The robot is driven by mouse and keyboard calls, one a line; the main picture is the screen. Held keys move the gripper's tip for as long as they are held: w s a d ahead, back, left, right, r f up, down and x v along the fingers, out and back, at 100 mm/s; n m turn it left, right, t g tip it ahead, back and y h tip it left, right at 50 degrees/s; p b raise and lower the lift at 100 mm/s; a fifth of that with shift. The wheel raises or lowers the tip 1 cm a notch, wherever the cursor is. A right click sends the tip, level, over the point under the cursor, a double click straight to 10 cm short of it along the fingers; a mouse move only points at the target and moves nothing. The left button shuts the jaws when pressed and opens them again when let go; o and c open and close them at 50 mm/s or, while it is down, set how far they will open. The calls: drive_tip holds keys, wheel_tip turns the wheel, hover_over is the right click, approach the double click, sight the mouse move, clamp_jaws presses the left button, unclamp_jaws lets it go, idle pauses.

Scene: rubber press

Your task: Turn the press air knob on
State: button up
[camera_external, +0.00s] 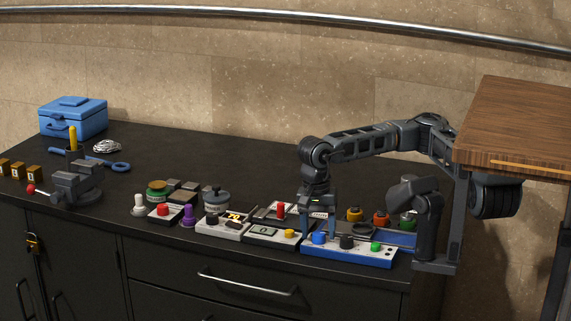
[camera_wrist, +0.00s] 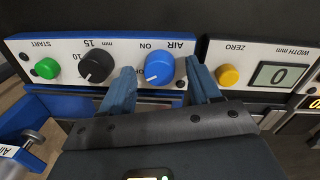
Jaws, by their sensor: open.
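The blue air knob (camera_wrist: 164,68) is on the white face of the blue-based press panel (camera_external: 348,254), under an upside-down AIR label with ON and a partly hidden OFF. In the external view the blue knob (camera_external: 319,238) is at the panel's left end. My gripper (camera_wrist: 161,72) is open, with one blue-grey finger on each side of the knob. Whether the fingers touch it is unclear. In the external view my gripper (camera_external: 319,226) points down at the knob.
On the same panel are a black dial (camera_wrist: 96,66) marked in mm and a green START button (camera_wrist: 47,68). A width gauge (camera_wrist: 285,75) with a yellow ZERO button (camera_wrist: 228,75) sits close beside it. A wooden shelf (camera_external: 520,115) stands right of my arm.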

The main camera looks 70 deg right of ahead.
drive_tip(key=shift+c, duration=0.3)
drive_tip(key=c, duration=1)
